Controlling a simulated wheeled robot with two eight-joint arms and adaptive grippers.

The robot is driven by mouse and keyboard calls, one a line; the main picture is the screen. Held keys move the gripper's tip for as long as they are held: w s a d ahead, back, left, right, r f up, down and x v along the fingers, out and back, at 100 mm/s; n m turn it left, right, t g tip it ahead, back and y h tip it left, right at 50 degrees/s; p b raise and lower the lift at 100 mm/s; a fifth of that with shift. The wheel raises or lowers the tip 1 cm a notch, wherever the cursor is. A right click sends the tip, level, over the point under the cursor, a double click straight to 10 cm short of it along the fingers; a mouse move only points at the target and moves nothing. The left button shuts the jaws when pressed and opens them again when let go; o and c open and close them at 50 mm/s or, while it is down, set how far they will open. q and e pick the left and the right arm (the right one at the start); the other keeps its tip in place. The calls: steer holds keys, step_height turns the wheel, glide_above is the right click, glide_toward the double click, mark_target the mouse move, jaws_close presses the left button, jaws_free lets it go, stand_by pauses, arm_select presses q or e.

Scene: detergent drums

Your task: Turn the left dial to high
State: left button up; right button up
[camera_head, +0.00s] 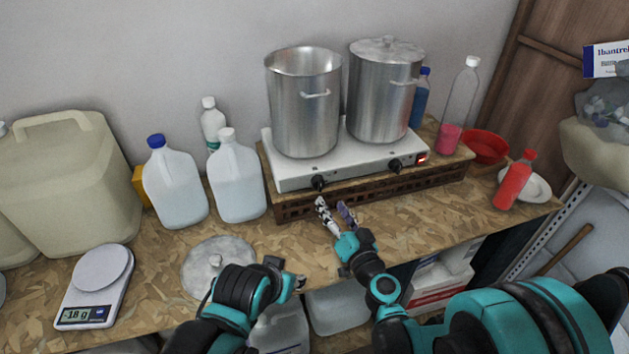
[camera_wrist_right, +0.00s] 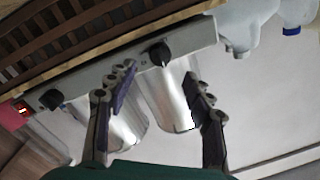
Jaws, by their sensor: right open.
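The left dial (camera_head: 318,182) is a black knob on the front panel of the white double hotplate (camera_head: 352,168). In the right wrist view, which is upside down, the left dial (camera_wrist_right: 160,54) lies just beyond the gap between the fingertips. My right gripper (camera_head: 335,208) is open and empty, in front of and below the left dial in the head view; its two fingers also show in the wrist view (camera_wrist_right: 158,82). They appear apart from the dial. My left gripper (camera_head: 293,281) is low near the table's front edge; its fingers are mostly hidden.
An open steel pot (camera_head: 303,110) and a lidded one (camera_head: 382,95) stand on the hotplate. The right dial (camera_head: 395,165) is beside a red-lit switch (camera_head: 422,159). A wooden crate (camera_head: 375,189) supports the hotplate. A pot lid (camera_head: 215,262) and jugs (camera_head: 238,180) are left.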

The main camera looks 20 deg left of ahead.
mark_target(321, 188)
steer(key=shift+b+x, duration=0.3)
steer(key=shift+x, duration=3.6)
steer(key=c, duration=1.2)
